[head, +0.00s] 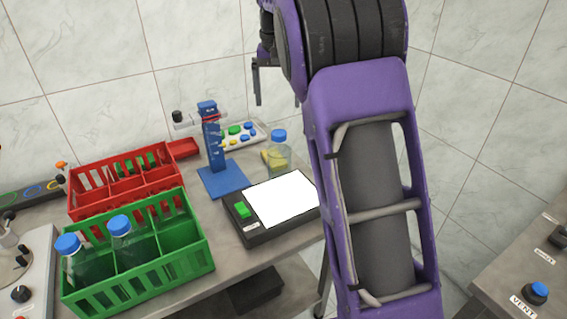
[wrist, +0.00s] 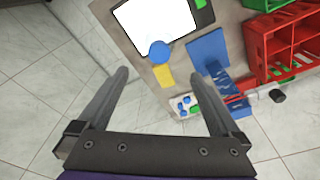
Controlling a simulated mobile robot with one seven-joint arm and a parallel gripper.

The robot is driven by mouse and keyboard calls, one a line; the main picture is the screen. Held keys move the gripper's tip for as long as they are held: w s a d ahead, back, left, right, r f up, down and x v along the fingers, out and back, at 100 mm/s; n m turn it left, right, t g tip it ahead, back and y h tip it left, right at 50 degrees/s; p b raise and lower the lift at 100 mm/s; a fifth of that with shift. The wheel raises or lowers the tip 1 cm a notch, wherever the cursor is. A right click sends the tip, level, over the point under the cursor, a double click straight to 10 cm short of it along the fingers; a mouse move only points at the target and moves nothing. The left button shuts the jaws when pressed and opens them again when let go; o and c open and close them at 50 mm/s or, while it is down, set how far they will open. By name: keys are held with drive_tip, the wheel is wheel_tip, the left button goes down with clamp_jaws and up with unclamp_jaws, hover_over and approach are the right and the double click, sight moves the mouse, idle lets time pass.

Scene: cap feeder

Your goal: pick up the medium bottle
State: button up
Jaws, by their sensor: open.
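A clear bottle with a blue cap and something yellow on or in it (head: 279,158) stands on the bench behind the white lit panel. Its blue cap (wrist: 160,52) shows in the wrist view, ahead of and between my fingers. Two more clear blue-capped bottles, a left one (head: 78,262) and a right one (head: 126,243), stand in the green crate (head: 178,263). I cannot tell for sure from size which is the medium bottle. My gripper (wrist: 165,72) is open and empty, above the bench and apart from the bottle.
A black box with the white panel (head: 283,199) and green button is in front of the lone bottle. A blue stand (head: 214,150) and a white tray of colored caps (head: 243,134) are close to its left. A red crate (head: 124,184) stands farther left.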

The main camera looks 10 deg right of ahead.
sight(279, 149)
drive_tip(key=f, duration=0.5)
drive_tip(key=w+f+b, duration=0.1)
drive_tip(key=f, duration=0.5)
drive_tip(key=f+b, duration=0.1)
drive_tip(key=f, duration=0.4)
drive_tip(key=shift+w+d+f, duration=0.25)
drive_tip(key=shift+w+f, duration=0.05)
drive_tip(key=shift+r, duration=0.1)
clamp_jaws()
